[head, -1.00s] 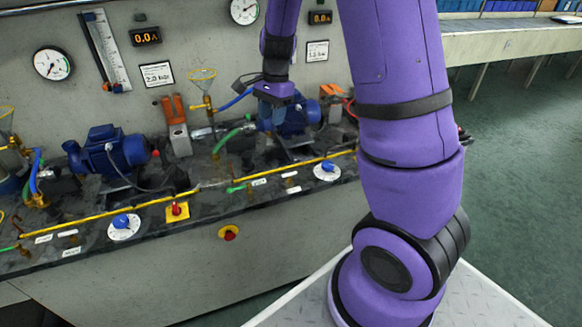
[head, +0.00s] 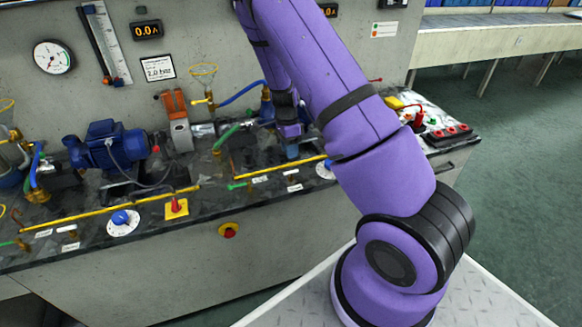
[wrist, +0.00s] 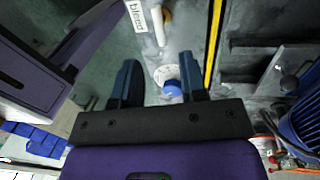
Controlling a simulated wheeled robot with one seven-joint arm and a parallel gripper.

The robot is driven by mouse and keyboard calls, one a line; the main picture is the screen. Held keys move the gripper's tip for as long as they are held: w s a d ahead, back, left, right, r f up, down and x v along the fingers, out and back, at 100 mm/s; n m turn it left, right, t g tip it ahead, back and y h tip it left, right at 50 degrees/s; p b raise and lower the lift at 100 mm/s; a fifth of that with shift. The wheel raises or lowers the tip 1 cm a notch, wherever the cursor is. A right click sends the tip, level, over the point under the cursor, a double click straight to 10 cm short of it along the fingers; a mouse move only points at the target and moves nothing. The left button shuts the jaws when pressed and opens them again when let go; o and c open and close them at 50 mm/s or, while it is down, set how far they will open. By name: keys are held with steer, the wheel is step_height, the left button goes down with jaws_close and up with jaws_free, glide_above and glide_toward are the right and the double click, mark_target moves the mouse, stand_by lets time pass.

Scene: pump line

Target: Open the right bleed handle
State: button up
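The right bleed handle is most likely the small green lever (head: 238,186) at the bench front edge in the head view, beside white labels and the right yellow pipe. My gripper (head: 292,150) is right of it and farther back, pointing down over the bench. In the wrist view my gripper (wrist: 158,85) has its two fingers wide apart with nothing held. A blue knob on a white dial (wrist: 172,88) shows between and beyond the fingers. A label reading "bleed" (wrist: 135,15) is at the top. The green lever is not clearly visible there.
The yellow pipe (head: 283,168) runs along the bench front. A left blue pump (head: 108,147), a dial with a blue knob (head: 122,222) and a red switch on yellow (head: 176,208) stand left. My arm covers the right pump. Red sockets (head: 450,131) are at the right end.

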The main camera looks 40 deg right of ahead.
mark_target(291, 172)
steer(key=f, duration=0.3)
steer(key=s+f, duration=0.1)
steer(key=f, duration=0.3)
steer(key=shift+s+a, duration=0.15)
steer(key=shift+r, duration=0.1)
jaws_close()
